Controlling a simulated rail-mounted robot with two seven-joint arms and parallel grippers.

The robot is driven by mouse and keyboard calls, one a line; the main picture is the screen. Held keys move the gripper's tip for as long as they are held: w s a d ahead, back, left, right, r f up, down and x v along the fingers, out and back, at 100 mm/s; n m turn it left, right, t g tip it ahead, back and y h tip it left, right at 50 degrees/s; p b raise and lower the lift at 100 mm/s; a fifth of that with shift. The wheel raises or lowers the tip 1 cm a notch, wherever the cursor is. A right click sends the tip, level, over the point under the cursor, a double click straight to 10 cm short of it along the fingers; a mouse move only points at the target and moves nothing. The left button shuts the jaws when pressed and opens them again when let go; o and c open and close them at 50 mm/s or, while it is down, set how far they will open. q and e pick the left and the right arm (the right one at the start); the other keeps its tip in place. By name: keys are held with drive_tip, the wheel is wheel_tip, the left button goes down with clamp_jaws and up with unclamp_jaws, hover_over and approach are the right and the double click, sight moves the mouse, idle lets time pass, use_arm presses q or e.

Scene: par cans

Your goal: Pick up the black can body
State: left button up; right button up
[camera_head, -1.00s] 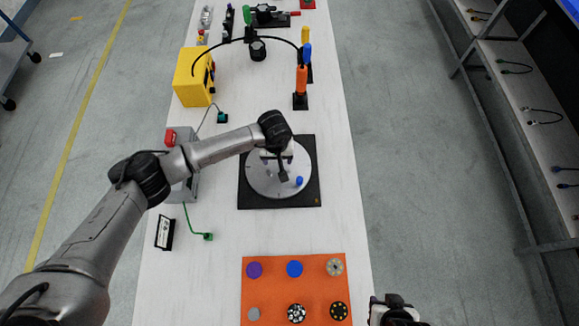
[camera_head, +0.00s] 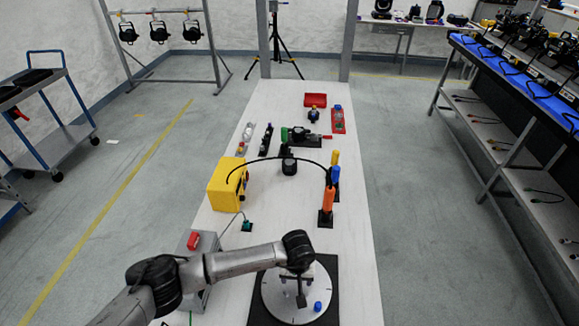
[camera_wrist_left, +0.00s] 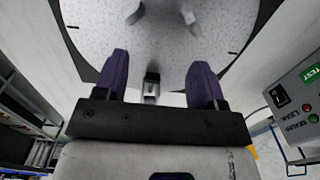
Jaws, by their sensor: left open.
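A short black can-like body (camera_head: 288,163) stands on the white table under a thin black arch. Other black cans (camera_head: 510,30) stand on the blue-topped bench at right; I cannot tell which one the task means. My left gripper (camera_head: 301,296) is over the grey round plate (camera_head: 274,300) on its black square mat, well nearer to me than the can under the arch. The left wrist view shows its two purple-padded fingers (camera_wrist_left: 160,78) apart, with the pale plate (camera_wrist_left: 160,45) beyond and no can between them. My right gripper is not in view.
A yellow box (camera_head: 224,184) stands left of the arch, and an orange-and-blue upright tool (camera_head: 328,200) stands right of it. Black lamps (camera_head: 159,32) hang from a rack at the back left. The floor aisles either side of the table are clear.

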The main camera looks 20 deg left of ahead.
use_arm(q)
drive_tip(key=o, duration=0.7)
